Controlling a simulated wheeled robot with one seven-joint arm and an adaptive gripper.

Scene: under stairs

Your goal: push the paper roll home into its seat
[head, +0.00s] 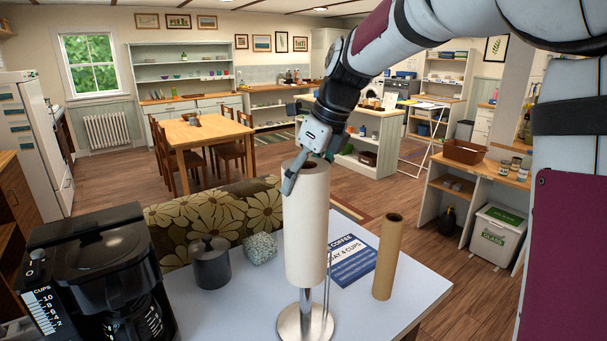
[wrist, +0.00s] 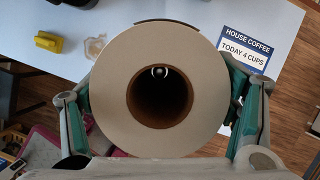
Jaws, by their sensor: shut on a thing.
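The white paper roll (head: 306,225) stands upright in my gripper (head: 308,168), raised above the round metal base (head: 305,325) of its holder. A short length of the holder's post (head: 306,298) shows between the roll's lower end and the base. A thin side rod (head: 327,285) stands beside the roll. In the wrist view the roll (wrist: 112,95) faces me end-on, with a finger of my gripper (wrist: 163,100) against each side. A small bright post tip (wrist: 160,71) shows within the dark core, off centre. How deep the post reaches is hidden.
A bare cardboard tube (head: 388,258) stands right of the roll, by a blue coffee sign (head: 352,260). A dark lidded pot (head: 210,265), a speckled block (head: 260,249) and a black coffee maker (head: 100,275) are to the left. A yellow object (wrist: 48,42) lies on the table.

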